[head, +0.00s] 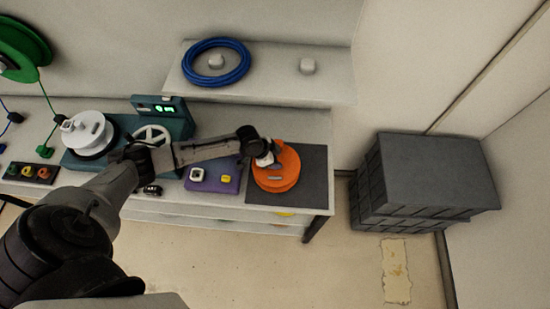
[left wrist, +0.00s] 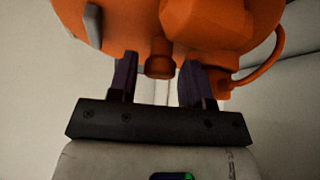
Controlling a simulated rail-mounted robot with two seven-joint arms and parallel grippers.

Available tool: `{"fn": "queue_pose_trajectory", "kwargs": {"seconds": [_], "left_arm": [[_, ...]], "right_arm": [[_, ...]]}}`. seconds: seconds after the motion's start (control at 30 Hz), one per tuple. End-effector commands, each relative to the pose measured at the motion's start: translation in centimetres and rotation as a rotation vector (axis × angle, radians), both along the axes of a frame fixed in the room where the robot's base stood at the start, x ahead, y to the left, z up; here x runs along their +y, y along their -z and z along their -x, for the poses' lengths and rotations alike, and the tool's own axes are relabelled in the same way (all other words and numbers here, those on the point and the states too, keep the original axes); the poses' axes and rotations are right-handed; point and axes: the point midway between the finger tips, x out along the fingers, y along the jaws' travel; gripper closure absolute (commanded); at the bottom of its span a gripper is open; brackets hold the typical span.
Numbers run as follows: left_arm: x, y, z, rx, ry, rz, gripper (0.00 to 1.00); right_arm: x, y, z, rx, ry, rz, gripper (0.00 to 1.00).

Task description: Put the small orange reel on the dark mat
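The small orange reel (head: 276,170) lies over the left part of the dark mat (head: 315,172) at the right end of the bench; its underside is hidden, and it looks flat on the mat. My left gripper (head: 265,160) is at the reel's upper left edge. In the left wrist view, the orange reel (left wrist: 100,25) fills the top, and its short round knob (left wrist: 160,60) shows between the fingers of my left gripper (left wrist: 160,78). The fingers look apart, with a gap beside the knob, so the gripper seems open. My right gripper is in neither view.
A purple block (head: 215,178) with small buttons sits left of the mat. A teal device (head: 110,158) with a white reel (head: 87,132) stands further left. A raised shelf (head: 290,85) holds a blue coil (head: 216,62). Grey crates (head: 425,170) stand on the floor to the right.

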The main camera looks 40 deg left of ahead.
Motion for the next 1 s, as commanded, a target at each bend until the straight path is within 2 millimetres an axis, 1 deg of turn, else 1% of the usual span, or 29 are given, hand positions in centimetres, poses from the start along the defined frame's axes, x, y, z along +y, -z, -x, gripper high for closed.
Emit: {"fn": "queue_pose_trajectory", "kwargs": {"seconds": [0.03, 0.1, 0.33, 0.47, 0.57, 0.8, 1.0], "left_arm": [[0.0, 0.0, 0.0, 0.0, 0.0, 0.0, 0.5], [0.0, 0.0, 0.0, 0.0, 0.0, 0.0, 0.44], [0.0, 0.0, 0.0, -0.001, 0.0, -0.001, 0.44], [0.1, -0.6, 0.1, 0.0, 0.0, -0.002, 0.44], [0.6, -1.6, 0.6, -0.001, 0.001, -0.003, 0.44], [2.0, -5.5, 2.3, -0.002, 0.002, -0.004, 0.44], [3.0, -8.3, 3.6, 0.0, 0.001, -0.002, 0.44]], "right_arm": [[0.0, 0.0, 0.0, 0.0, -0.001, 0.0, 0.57], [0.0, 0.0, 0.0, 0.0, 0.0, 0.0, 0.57], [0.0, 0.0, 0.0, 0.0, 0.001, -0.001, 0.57], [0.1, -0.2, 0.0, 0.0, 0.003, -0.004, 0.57], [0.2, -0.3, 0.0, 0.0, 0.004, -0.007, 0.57], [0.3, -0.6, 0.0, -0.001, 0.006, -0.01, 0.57], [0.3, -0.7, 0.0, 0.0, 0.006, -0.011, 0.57]]}}
